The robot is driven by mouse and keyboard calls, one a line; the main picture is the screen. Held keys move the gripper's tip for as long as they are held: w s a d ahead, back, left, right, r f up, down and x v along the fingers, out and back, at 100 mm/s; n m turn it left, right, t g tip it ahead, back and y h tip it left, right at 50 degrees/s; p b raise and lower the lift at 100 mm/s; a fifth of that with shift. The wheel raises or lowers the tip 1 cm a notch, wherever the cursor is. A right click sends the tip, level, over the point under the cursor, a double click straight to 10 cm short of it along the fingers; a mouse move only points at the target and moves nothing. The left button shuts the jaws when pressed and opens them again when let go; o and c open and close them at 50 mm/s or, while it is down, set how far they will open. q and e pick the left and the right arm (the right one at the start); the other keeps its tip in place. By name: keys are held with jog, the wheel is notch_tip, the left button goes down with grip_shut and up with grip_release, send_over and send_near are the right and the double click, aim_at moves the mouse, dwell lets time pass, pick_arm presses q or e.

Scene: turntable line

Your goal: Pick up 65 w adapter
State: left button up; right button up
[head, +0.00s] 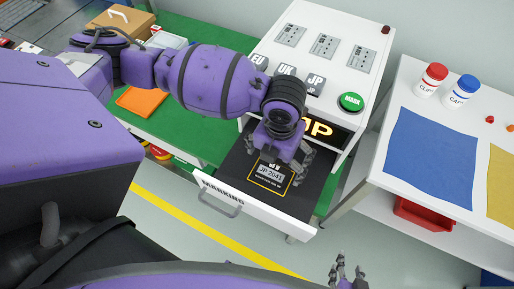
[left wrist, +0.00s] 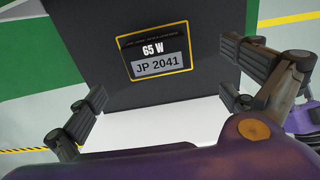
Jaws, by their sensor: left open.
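The 65 W adapter (left wrist: 158,50) is a flat black block with a yellow outline and a grey "JP 2041" label. It lies on the dark floor of the open drawer marked "MARKING" (head: 229,198). In the head view the adapter (head: 270,177) is partly covered by my left gripper. My left gripper (head: 281,162) is above the drawer with its fingers apart. In the left wrist view my left gripper (left wrist: 165,95) is open and empty, with the adapter beyond and between its fingers. My right gripper (head: 346,272) shows at the bottom edge; its jaw opening is unclear.
The white marking machine (head: 330,60) has EU, UK and JP keys and a green MARK button (head: 351,102). A white table (head: 400,68) at right holds a blue mat (head: 432,155) and two jars. An orange tray (head: 141,102) lies on the green bench.

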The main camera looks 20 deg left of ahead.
aim_at(273, 171)
pick_arm(q)
jog(key=f, duration=0.7)
jog(key=shift+w+a, duration=0.15)
jog(key=shift+a, duration=0.2)
jog(key=shift+c, duration=0.4)
jog(key=c, duration=1.5)
jog(key=shift+o, duration=0.2)
